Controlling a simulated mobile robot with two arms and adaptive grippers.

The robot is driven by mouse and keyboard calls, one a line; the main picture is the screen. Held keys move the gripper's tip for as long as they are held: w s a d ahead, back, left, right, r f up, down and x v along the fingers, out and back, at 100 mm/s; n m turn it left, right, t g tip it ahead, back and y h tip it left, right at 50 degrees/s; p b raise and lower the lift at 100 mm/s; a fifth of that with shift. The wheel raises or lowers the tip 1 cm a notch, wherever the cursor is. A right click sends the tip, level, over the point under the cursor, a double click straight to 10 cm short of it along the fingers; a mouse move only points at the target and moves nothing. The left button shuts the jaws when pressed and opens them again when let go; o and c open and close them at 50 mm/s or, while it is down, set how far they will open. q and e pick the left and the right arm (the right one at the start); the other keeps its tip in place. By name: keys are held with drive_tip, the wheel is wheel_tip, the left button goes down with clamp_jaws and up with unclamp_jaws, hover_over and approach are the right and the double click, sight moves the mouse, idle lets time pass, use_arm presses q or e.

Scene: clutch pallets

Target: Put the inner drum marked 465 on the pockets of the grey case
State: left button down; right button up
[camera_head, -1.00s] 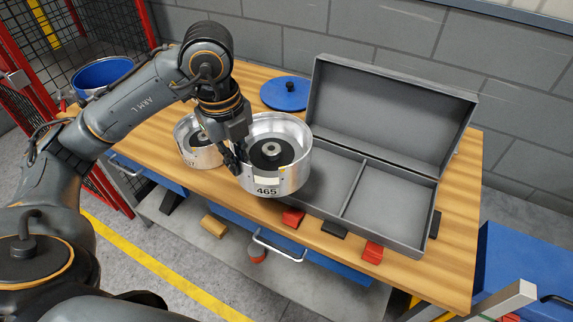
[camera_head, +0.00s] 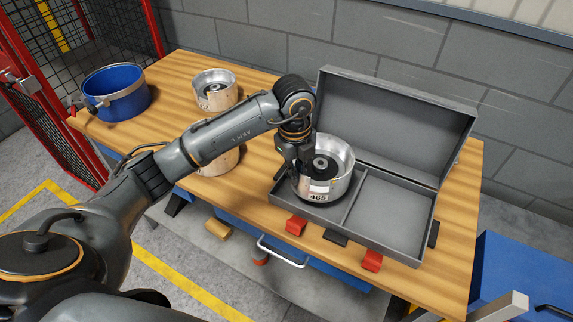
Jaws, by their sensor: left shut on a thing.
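The inner drum marked 465 (camera_head: 335,185) is a silver, open-topped drum with a black hub inside. It is upright in the left part of the open grey case (camera_head: 395,245), over the left pocket; whether it touches the pocket floor I cannot tell. My left gripper (camera_head: 296,170) is shut on the drum's left wall. The case's right pocket (camera_head: 385,215) is empty, and its lid (camera_head: 395,120) stands open at the back. My right gripper is not in view.
Another silver drum (camera_head: 216,90) stands at the back left, beside a blue drum (camera_head: 115,93). A further silver drum (camera_head: 222,162) is partly hidden under my left arm. Red blocks (camera_head: 296,226) and a black block sit along the case's front. The table's right end (camera_head: 460,220) is clear.

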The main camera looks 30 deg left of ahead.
use_arm(q)
drive_tip(key=shift+w+d+f+p, duration=0.3)
drive_tip(key=shift+w+f, duration=0.05)
drive_tip(key=shift+w, duration=0.15)
drive_tip(key=shift+f+p, duration=0.55)
drive_tip(key=shift+f, duration=0.85)
drive_tip(key=c, duration=1.7)
unclamp_jaws()
drive_tip(key=shift+s+f, duration=0.2)
drive_tip(key=shift+f, duration=0.1)
drive_tip(key=shift+o, duration=1)
drive_tip(key=shift+r, duration=0.1)
drive_tip(key=r+b, duration=0.1)
drive_tip(key=r, duration=0.6)
drive_tip(key=r+b, duration=0.1)
drive_tip(key=r, duration=0.2)
drive_tip(key=shift+s+a+r+b, duration=0.2)
drive_tip(key=shift+a+r+b, duration=0.05)
drive_tip(key=shift+r+b, duration=0.1)
drive_tip(key=shift+s+r, duration=0.15)
drive_tip(key=shift+r, duration=0.5)
